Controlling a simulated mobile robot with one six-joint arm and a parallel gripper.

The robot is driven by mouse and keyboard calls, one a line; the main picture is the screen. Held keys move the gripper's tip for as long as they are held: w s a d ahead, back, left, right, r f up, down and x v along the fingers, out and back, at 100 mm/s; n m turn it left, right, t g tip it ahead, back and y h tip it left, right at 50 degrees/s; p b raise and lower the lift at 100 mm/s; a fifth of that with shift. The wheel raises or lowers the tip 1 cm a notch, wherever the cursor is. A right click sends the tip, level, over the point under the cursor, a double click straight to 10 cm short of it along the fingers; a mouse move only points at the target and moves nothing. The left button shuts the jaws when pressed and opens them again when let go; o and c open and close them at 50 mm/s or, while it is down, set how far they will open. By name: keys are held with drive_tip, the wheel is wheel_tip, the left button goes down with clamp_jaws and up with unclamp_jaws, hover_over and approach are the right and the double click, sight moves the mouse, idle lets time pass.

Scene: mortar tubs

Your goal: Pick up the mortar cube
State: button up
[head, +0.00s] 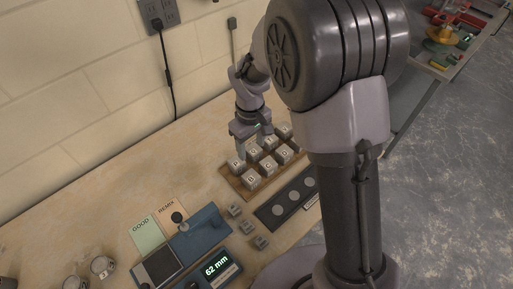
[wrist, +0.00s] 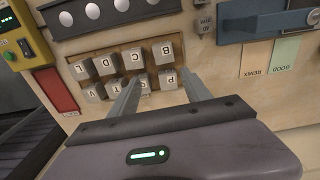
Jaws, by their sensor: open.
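Several pale grey mortar cubes (head: 268,170) with letters on their faces stand in two rows on a wooden tray (head: 237,187). They also show in the wrist view, where a cube marked B (wrist: 162,52) and one marked P (wrist: 168,79) stand at the right end. Which one the task means cannot be told. My gripper (head: 254,150) points down over the back row in the head view. Its two fingers (wrist: 159,79) are spread and reach over the tray in the wrist view, partly hiding cubes. No cube appears held; contact cannot be told.
A dark plate with grey discs (head: 268,211) lies in front of the tray. Small grey blocks (head: 247,226) stand left of it. A blue device (head: 201,232), a display reading 62 mm (head: 217,268) and metal cups (head: 102,267) are farther left. A wall runs behind the bench.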

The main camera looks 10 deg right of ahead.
sight(251, 176)
drive_tip(key=f+b, duration=0.1)
drive_tip(key=f, duration=0.3)
drive_tip(key=f+b, duration=0.1)
drive_tip(key=f, duration=0.3)
drive_tip(key=s+f+b, duration=0.1)
drive_tip(key=f, duration=0.3)
drive_tip(key=shift+a+f, duration=0.3)
wheel_tip(251, 176, down, 4)
drive_tip(key=shift+s+f+b, duration=0.1)
drive_tip(key=shift+f+b, duration=0.1)
drive_tip(key=shift+b, duration=0.65)
drive_tip(key=shift+r, duration=0.1)
clamp_jaws()
